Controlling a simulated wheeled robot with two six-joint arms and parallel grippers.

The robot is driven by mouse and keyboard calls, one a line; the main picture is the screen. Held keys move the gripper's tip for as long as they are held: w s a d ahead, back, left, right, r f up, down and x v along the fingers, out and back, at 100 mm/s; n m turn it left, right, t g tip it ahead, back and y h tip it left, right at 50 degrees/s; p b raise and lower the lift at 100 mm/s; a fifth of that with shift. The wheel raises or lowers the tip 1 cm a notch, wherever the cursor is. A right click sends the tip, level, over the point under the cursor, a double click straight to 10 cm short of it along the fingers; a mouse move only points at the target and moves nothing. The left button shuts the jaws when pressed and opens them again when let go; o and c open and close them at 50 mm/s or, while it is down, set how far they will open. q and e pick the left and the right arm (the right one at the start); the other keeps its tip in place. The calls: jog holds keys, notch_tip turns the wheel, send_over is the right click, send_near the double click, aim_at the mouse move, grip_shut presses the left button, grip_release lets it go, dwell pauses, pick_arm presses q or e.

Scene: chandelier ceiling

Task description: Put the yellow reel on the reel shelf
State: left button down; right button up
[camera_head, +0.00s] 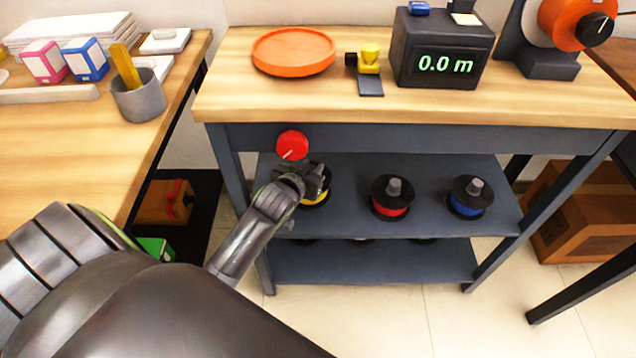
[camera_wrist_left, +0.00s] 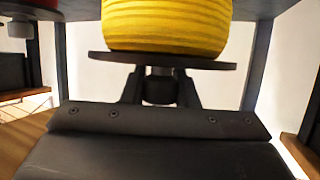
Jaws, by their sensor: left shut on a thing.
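The yellow reel (camera_head: 318,199) is at the left end of the upper grey shelf (camera_head: 345,222) under the bench, mostly hidden behind my left gripper (camera_head: 314,179). In the left wrist view the yellow winding (camera_wrist_left: 165,25) and its dark flange (camera_wrist_left: 215,62) fill the top. There my left gripper (camera_wrist_left: 160,90) is shut on the reel's dark central knob. I cannot tell whether the reel touches the shelf. A red reel (camera_head: 391,208) and a blue reel (camera_head: 467,205) stand upright to its right, apart from it. My right gripper is not in view.
The benchtop (camera_head: 240,95) overhangs the shelf, with a red knob (camera_head: 292,145) on its front. An orange dish (camera_head: 293,52) and a black length display (camera_head: 443,47) stand on top. A second wooden table (camera_head: 60,145) is at left. A lower shelf (camera_head: 375,265) runs below.

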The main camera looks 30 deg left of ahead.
pick_arm(q)
jog(key=shift+f, duration=0.75)
notch_tip(320, 180, down, 3)
jog(key=shift+f+b, duration=0.1)
jog(key=shift+b, duration=0.7)
jog(key=shift+f, duration=0.15)
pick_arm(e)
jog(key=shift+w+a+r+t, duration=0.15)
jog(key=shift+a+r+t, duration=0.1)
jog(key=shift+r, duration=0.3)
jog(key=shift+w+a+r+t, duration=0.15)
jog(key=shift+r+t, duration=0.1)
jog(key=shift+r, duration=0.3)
pick_arm(q)
jog(key=shift+f, duration=0.1)
jog(key=c, duration=1.1)
grip_release()
jog(key=shift+c, duration=0.2)
